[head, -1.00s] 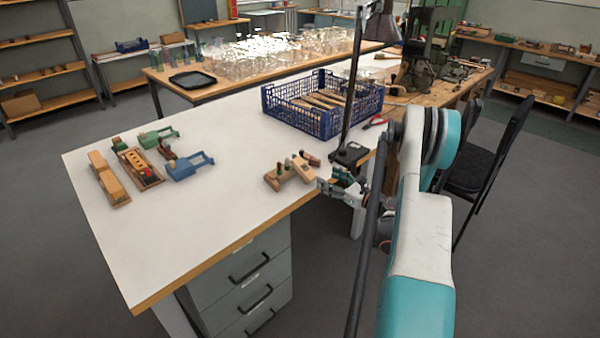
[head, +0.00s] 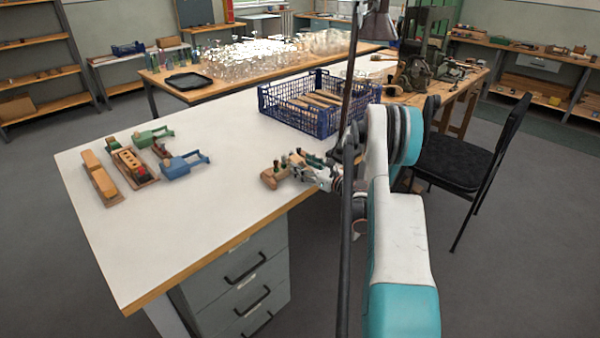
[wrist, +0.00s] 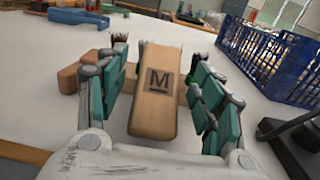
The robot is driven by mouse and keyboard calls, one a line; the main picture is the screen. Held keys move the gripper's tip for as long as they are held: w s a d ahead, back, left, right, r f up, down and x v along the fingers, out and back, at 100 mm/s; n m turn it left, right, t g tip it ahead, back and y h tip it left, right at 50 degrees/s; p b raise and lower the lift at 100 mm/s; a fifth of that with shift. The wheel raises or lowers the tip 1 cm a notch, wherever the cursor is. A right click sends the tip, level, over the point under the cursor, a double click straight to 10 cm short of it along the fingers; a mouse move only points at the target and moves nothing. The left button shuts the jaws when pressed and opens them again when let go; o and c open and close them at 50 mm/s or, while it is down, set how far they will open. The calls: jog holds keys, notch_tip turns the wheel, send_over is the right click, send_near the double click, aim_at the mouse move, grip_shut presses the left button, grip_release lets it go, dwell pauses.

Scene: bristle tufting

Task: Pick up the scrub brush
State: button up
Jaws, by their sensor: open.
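A tan wooden block marked "M" (wrist: 158,85), which looks like the back of the scrub brush, stands between the fingers of my gripper (wrist: 156,68) in the wrist view. The teal finger pads are apart, one on each side of it, with a small gap showing. Its bristles cannot be made out. Another wooden block (wrist: 70,79) lies behind the left finger. Dark tufts show beyond both fingers. In the head view my gripper (head: 298,167) is at the small group of wooden pieces (head: 272,178) near the white table's front edge, partly covering them.
A blue crate (head: 318,123) with wooden pieces stands behind my gripper; it also shows in the wrist view (wrist: 262,58). A dark lamp base (wrist: 300,138) is close on the right. Fixtures and a wooden tray (head: 136,167) stand at left. The white table (head: 190,220) between is clear.

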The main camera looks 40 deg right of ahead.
aim_at(300, 162)
jog(key=shift+w+a, duration=0.1)
jog(key=shift+w, duration=0.95)
jog(key=c, duration=1.3)
notch_tip(300, 162, up, 20)
jog(key=p, duration=0.7)
jog(key=w+a+r+h, duration=0.1)
jog(key=w+a, duration=0.2)
jog(key=a, duration=0.9)
jog(key=w+a+r, duration=0.1)
jog(key=w+a, duration=0.3)
jog(key=a, duration=0.8)
jog(key=shift+m+h, duration=0.6)
jog(key=shift+m, duration=0.1)
jog(key=s+a, duration=0.2)
jog(key=a, duration=0.4)
jog(key=s+a+r, duration=0.1)
jog(key=s+a, duration=0.1)
jog(key=a, duration=0.5)
jog(key=s+a, duration=0.2)
jog(key=a, duration=0.4)
jog(key=shift+a+r, duration=0.3)
jog(key=shift+a, duration=0.1)
